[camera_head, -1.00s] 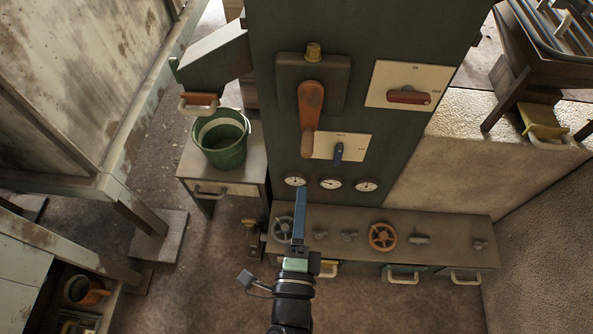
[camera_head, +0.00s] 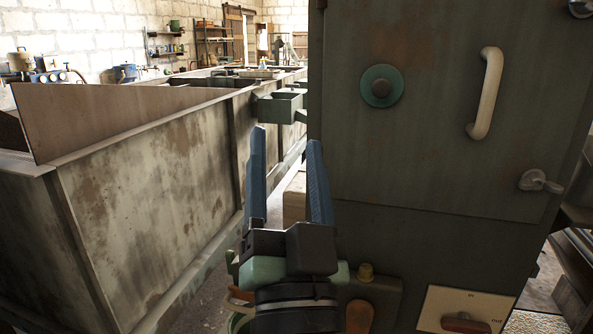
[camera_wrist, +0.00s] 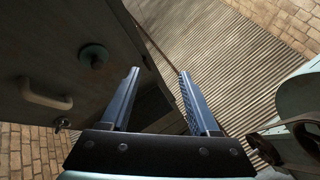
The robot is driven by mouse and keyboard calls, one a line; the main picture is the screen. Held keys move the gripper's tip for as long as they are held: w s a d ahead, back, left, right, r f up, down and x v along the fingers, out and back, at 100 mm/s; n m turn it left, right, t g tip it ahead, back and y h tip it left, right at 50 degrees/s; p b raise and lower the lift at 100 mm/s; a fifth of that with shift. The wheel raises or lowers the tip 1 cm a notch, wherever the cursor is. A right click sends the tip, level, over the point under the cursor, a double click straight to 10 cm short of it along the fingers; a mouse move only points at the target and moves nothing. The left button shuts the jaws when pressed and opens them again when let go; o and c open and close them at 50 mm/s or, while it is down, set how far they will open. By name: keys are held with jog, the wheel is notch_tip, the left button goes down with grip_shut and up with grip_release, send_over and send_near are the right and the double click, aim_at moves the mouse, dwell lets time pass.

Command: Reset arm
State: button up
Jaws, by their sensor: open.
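My gripper (camera_head: 286,150) is raised in front of the dark cabinet and points up and away in the head view. Its two blue fingers are apart, with nothing between them. The dark cabinet (camera_head: 430,130) has a pale handle (camera_head: 486,93), a round green knob (camera_head: 381,86) and a grey latch (camera_head: 540,182). The fingers are left of the cabinet door in the head view, with no visible contact.
A large stained metal tank (camera_head: 150,190) stands to the left, with a gap between it and the cabinet. An orange lever (camera_head: 360,316) and a red switch (camera_head: 466,325) sit low on the cabinet. Shelves (camera_head: 166,42) line the far wall.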

jog(key=s+d+r+n+t+h, duration=0.1)
jog(key=s+r+n, duration=0.1)
jog(key=s+r, duration=0.45)
jog(key=s+r+n+t+h, duration=0.1)
jog(key=s+r+n+t, duration=0.15)
jog(key=r, duration=0.65)
notch_tip(320, 180, up, 16)
jog(key=p, duration=1.7)
jog(key=shift+m+g, duration=0.45)
jog(key=shift+w+a+f, duration=0.1)
jog(key=shift+f, duration=0.1)
